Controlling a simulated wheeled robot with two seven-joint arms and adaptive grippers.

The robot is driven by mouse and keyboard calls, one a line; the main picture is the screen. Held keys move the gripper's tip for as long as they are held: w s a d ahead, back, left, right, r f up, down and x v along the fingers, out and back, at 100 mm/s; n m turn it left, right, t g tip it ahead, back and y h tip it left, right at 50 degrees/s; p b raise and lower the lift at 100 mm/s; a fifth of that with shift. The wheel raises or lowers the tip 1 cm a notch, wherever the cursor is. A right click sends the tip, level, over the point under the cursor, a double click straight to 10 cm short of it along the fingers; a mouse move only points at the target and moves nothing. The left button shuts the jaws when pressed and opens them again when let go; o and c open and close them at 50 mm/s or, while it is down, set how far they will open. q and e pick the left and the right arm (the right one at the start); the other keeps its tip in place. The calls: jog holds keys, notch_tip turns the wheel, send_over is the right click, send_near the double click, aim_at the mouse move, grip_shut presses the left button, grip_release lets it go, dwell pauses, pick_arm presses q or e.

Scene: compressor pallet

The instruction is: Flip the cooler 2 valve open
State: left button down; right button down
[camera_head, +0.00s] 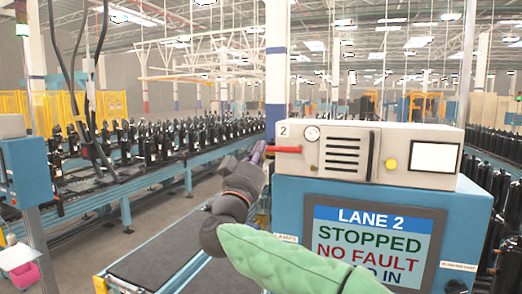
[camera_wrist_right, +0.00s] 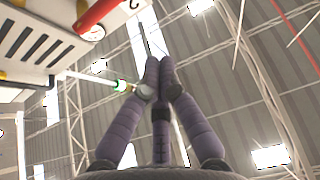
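The cooler 2 unit (camera_head: 350,150) is a beige box marked "2" on top of a blue cabinet. Its red valve handle (camera_head: 284,149) lies about level and sticks out to the left from the front, below a round gauge (camera_head: 312,133). In the right wrist view the red handle (camera_wrist_right: 100,12) and the unit (camera_wrist_right: 38,42) are at the upper left. My right gripper (camera_head: 262,153) is beside the handle's left end in the head view; contact cannot be told. In the wrist view its fingertips (camera_wrist_right: 160,62) are together, with nothing visible between them. My left gripper is out of view.
The cabinet screen (camera_head: 370,240) reads LANE 2, STOPPED, NO FAULT, partly covered by my right arm. A yellow button (camera_head: 390,164) and white panel (camera_head: 408,157) are on the unit. A conveyor (camera_head: 165,255) runs at lower left; black compressors (camera_head: 150,145) stand on lines behind.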

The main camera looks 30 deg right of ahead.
aim_at(281, 149)
jog(key=p+x, duration=0.3)
jog(key=x, duration=0.5)
jog(key=shift+w+d+f, duration=0.1)
jog(key=shift+d+f, duration=0.1)
jog(key=shift+f, duration=0.75)
jog(key=shift+w+d+f, duration=0.15)
jog(key=shift+f, duration=0.85)
